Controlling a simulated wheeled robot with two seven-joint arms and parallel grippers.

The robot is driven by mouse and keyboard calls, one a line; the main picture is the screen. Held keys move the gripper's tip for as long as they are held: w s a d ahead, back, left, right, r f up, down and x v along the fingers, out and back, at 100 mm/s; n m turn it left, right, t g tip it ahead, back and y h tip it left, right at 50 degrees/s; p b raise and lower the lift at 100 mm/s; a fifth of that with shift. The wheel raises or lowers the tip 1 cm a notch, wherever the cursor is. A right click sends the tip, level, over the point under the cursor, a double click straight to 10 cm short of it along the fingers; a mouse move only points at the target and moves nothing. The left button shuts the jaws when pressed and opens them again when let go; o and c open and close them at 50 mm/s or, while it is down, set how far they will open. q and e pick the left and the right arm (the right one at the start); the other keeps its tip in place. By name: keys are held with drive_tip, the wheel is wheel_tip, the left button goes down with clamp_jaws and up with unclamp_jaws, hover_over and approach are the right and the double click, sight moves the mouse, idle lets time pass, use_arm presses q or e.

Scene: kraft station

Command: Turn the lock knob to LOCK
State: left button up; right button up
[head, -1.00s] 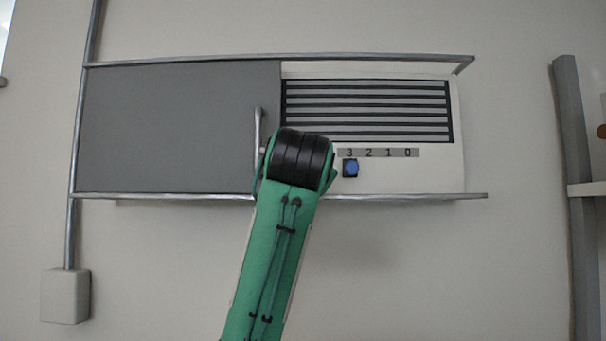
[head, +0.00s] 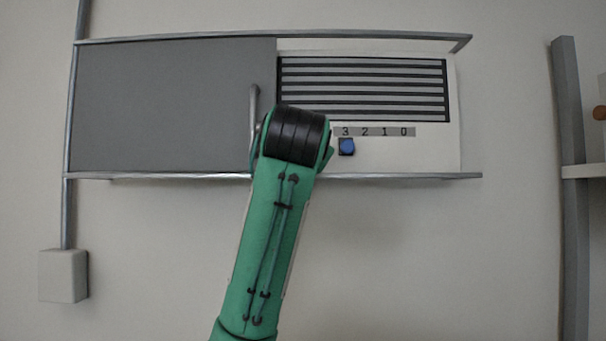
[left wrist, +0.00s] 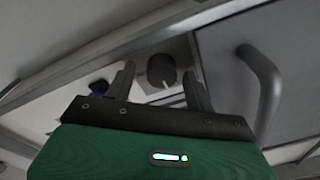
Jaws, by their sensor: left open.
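The lock knob (left wrist: 161,68) is a dark round knob with a white pointer mark, on a pale panel in the left wrist view. My left gripper (left wrist: 160,71) is open, with one finger on each side of the knob in the picture. I cannot tell whether the fingers touch it. In the head view my left arm hides the knob and the gripper's fingers. No LOCK label is readable. My right gripper is not in view.
A bar handle (head: 254,116) on the grey door (head: 165,105) is close beside the gripper. A blue slider (head: 347,147) sits under the 3 of a number strip (head: 375,132). A metal rail (head: 410,177) runs below. A vent (head: 365,88) is above the strip.

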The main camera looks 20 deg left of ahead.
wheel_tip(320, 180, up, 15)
drive_tip(key=p, duration=1.5)
use_arm(q)
drive_tip(key=s+d+m+h+b, duration=0.2)
drive_tip(key=s+m+b, duration=0.6)
drive_tip(key=s+m, duration=0.85)
drive_tip(key=w+f+n+g+h, duration=0.1)
drive_tip(key=w+f+g, duration=0.1)
drive_tip(key=w+f, duration=0.5)
drive_tip(key=w+d+f+g+h+b, duration=0.1)
drive_tip(key=w+f, duration=0.6)
drive_tip(key=f, duration=0.8)
drive_tip(key=w+f+n+g+h+b, duration=0.1)
drive_tip(key=w+f+g, duration=0.1)
drive_tip(key=w+f, duration=0.5)
drive_tip(key=shift+w+d+f+n+g, duration=0.25)
drive_tip(key=shift+w+f+n+g, duration=0.1)
drive_tip(key=shift+f, duration=2.1)
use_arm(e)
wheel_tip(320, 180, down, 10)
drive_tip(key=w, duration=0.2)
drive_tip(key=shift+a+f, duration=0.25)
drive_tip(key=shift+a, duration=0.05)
use_arm(q)
drive_tip(key=shift+s, duration=0.1)
